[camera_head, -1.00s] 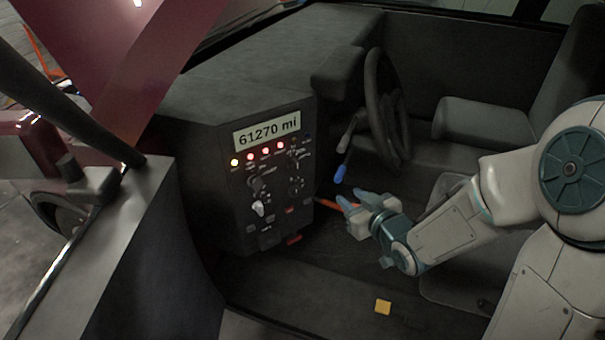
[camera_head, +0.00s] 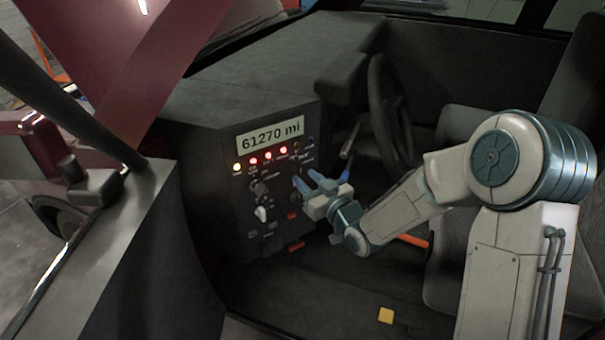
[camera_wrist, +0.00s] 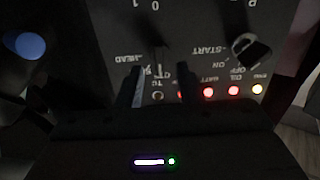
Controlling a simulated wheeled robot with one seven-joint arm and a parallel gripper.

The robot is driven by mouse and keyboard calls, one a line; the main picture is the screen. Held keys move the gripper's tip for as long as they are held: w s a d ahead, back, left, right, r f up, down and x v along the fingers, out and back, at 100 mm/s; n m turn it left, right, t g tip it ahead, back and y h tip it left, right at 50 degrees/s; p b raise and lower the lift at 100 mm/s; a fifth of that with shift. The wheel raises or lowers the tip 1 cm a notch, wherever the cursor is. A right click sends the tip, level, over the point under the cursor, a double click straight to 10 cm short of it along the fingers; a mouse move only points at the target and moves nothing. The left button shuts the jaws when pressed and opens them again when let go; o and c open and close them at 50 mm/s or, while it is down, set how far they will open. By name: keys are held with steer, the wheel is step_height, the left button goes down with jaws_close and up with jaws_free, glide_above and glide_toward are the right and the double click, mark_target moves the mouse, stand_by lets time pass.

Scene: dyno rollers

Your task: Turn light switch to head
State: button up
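The dark light switch (camera_wrist: 158,58) shows in the wrist view, with an upside-down HEAD label just to its left. It is dim, so I cannot tell its exact setting. My gripper (camera_head: 307,181) is open in front of the right side of the control panel (camera_head: 243,205). In the wrist view my gripper (camera_wrist: 162,84) has its two fingers apart, one on each side of the switch's line. I cannot tell whether they touch it. In the head view the fingers cover that part of the panel.
An ignition knob (camera_wrist: 250,50) with START, ON and OFF labels lies right of the fingers in the wrist view. Lit indicator lamps (camera_head: 268,154) run under the mileage display (camera_head: 270,134). The steering wheel (camera_head: 388,105) and a blue-tipped lever (camera_head: 345,177) stand close behind the gripper.

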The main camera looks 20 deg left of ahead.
mark_target(297, 170)
steer(key=shift+x, duration=1.45)
steer(key=shift+c, duration=0.3)
steer(key=c, duration=0.6)
